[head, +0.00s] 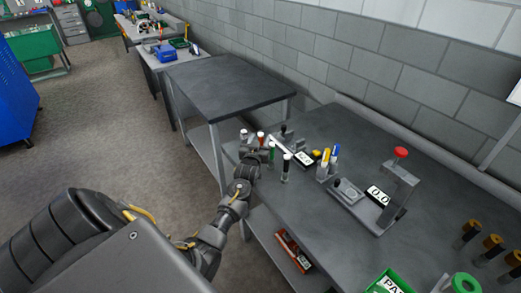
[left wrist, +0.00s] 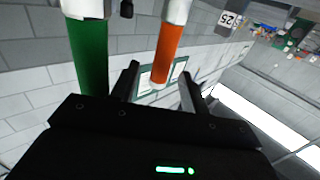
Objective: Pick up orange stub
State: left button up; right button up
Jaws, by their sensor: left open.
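The orange stub (left wrist: 168,55) shows in the left wrist view as an orange cylinder with a white section at its upper end in the picture. My left gripper (left wrist: 158,82) is open, and the orange end appears between its two fingers with a gap on each side. I cannot tell its exact depth between them. A green stub (left wrist: 88,55) stands beside it, outside the fingers. In the head view my left gripper (head: 249,157) is at the workbench's near left edge, by several small cylinders, including a green one (head: 271,153) and a dark one (head: 286,168).
On the grey workbench (head: 320,228) stand a group of coloured markers (head: 329,160) and a gauge stand with a red knob (head: 401,152). Brown-capped cylinders (head: 469,230) and a green bin (head: 390,282) are at lower right. An empty dark table (head: 225,80) stands behind.

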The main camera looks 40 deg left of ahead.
pick_arm(q)
grip_shut()
jog(key=shift+r, duration=0.1)
dwell(0.4)
